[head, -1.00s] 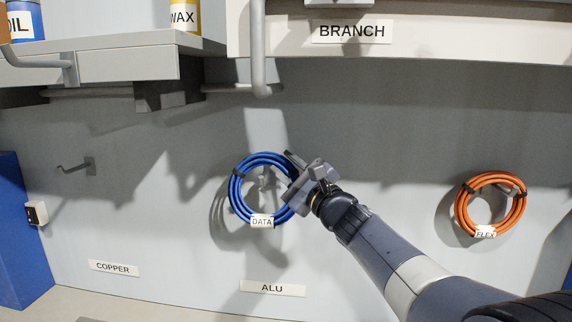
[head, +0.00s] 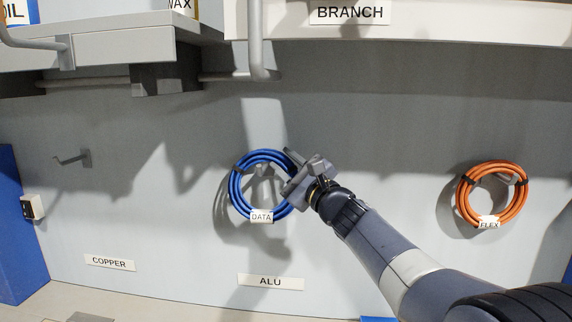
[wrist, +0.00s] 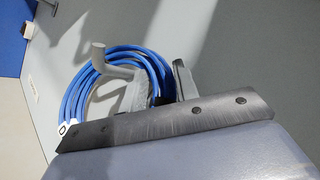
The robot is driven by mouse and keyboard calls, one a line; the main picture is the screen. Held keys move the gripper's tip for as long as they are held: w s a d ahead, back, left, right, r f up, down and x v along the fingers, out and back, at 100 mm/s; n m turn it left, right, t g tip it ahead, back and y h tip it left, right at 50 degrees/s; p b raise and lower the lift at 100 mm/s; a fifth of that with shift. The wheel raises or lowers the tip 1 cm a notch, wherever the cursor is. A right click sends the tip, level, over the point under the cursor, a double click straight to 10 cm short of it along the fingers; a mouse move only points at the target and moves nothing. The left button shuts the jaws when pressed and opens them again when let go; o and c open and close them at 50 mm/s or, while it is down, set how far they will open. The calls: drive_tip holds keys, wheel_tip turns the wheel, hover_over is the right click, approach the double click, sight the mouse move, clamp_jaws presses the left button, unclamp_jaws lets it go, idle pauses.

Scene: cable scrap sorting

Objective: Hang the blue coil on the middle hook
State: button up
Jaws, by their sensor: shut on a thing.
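The blue coil (head: 236,193) with a white DATA tag is upright in front of the wall panel, above the ALU label (head: 270,282). My gripper (head: 291,174) is shut on the upper right of its ring; the coil (wrist: 79,90) also shows between the fingers (wrist: 162,90) in the wrist view. The grey middle hook (wrist: 98,54) shows in the wrist view, its upturned tip in front of the coil's upper ring. The hook seems to pass through the ring. Whether the coil rests on it I cannot tell.
An orange coil (head: 461,198) with a FLEX tag hangs at the right. An empty hook (head: 72,160) is at the left above the COPPER label (head: 110,262). A shelf (head: 110,62) and a grey bent bar (head: 256,45) overhang above.

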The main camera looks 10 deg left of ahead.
drive_tip(key=shift+f, duration=0.35)
drive_tip(key=o, duration=0.9)
drive_tip(key=shift+w, duration=0.15)
drive_tip(key=shift+o, duration=1.2)
drive_tip(key=shift+r, duration=0.15)
drive_tip(key=b+v, duration=0.3)
drive_tip(key=v, duration=0.8)
drive_tip(key=p+x, duration=0.3)
drive_tip(key=x, duration=0.7)
drive_tip(key=shift+a+r, duration=0.1)
drive_tip(key=shift+a, duration=0.05)
